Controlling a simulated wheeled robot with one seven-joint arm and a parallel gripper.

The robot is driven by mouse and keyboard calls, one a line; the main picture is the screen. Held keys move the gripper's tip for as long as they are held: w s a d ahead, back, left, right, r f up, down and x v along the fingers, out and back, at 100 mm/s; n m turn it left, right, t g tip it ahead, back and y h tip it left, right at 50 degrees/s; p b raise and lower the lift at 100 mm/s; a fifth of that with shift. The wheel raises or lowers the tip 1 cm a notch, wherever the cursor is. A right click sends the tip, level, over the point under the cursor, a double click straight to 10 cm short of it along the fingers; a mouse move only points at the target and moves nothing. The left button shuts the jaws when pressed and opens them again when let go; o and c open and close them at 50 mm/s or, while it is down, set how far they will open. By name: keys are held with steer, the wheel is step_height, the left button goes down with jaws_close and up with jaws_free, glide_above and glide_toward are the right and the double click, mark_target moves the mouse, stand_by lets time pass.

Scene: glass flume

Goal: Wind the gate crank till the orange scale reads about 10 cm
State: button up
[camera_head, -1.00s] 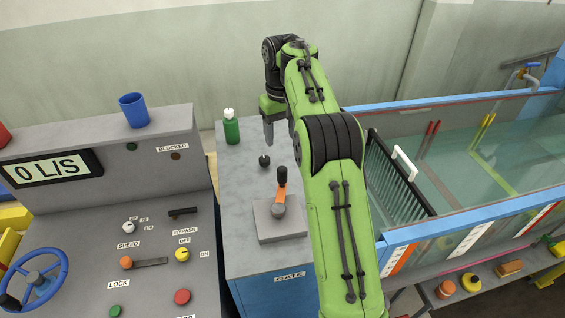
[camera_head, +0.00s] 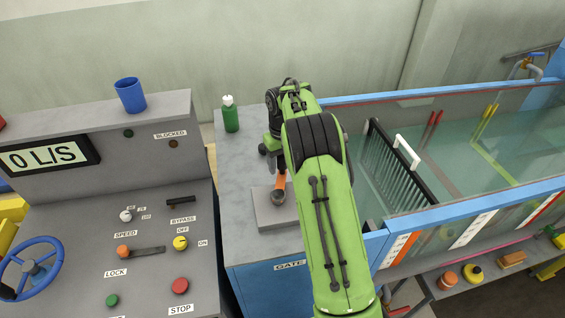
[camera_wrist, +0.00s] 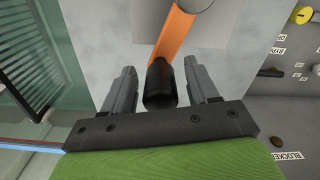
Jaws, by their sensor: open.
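The gate crank has an orange arm (camera_head: 280,182) on a grey base plate (camera_head: 268,214), on top of the cabinet labelled GATE. In the wrist view the orange arm (camera_wrist: 174,38) ends in a black handle (camera_wrist: 160,82). My gripper (camera_wrist: 158,85) is open, with one finger on each side of the black handle and a gap on both sides.
The glass flume (camera_head: 460,150) with a black rack (camera_head: 396,170) is to the right.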

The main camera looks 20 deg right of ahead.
jaws_close()
stand_by(0.3)
